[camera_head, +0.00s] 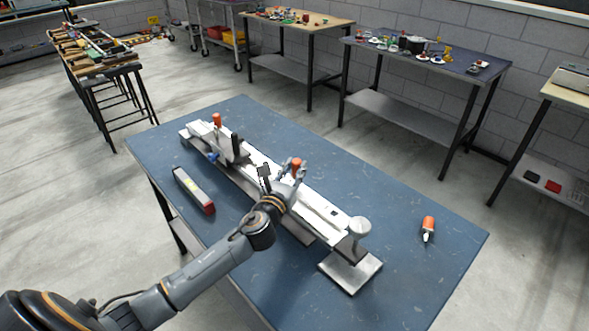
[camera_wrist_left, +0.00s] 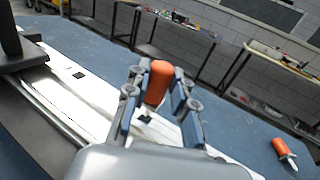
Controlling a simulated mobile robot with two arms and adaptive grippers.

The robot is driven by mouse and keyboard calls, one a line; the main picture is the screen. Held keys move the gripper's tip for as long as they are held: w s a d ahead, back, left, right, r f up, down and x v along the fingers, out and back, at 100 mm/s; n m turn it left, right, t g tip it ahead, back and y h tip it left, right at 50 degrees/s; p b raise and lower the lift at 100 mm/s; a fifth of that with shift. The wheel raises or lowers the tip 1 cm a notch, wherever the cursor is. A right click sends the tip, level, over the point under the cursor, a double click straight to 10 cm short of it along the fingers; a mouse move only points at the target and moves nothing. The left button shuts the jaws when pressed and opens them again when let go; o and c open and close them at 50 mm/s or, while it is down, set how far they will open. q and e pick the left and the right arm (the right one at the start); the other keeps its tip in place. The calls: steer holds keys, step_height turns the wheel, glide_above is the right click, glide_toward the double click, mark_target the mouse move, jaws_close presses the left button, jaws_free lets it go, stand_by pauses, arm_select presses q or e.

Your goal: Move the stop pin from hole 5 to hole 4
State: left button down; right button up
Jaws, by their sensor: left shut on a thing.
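The stop pin with an orange handle (camera_head: 297,163) stands upright between the fingers of my left gripper (camera_head: 296,171). In the left wrist view the fingers (camera_wrist_left: 158,88) close around the orange handle (camera_wrist_left: 159,79) from both sides. They are over the long white rail (camera_head: 317,205), which also shows in the left wrist view (camera_wrist_left: 92,105). A dark square hole (camera_wrist_left: 145,118) shows just below the handle, and another (camera_wrist_left: 78,75) lies farther left along the rail. The pin's lower end is hidden, so I cannot tell whether it sits in a hole. My right gripper is out of view.
Another orange knob (camera_head: 217,119) and a dark upright post (camera_head: 235,145) stand at the rail's far end. A red-ended grey bar (camera_head: 194,190) lies left of the rail. An orange-handled tool (camera_head: 428,228) lies on the blue table (camera_head: 390,280) at right. The table's right side is mostly clear.

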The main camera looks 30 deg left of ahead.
mark_target(294, 178)
arm_select(q)
steer(key=shift+f+b, duration=0.65)
steer(key=shift+f, duration=0.15)
steer(key=shift+f+b, duration=0.45)
steer(key=shift+f, duration=0.2)
steer(key=c, duration=1)
jaws_free()
steer(key=shift+c, duration=0.2)
steer(key=shift+s, duration=0.1)
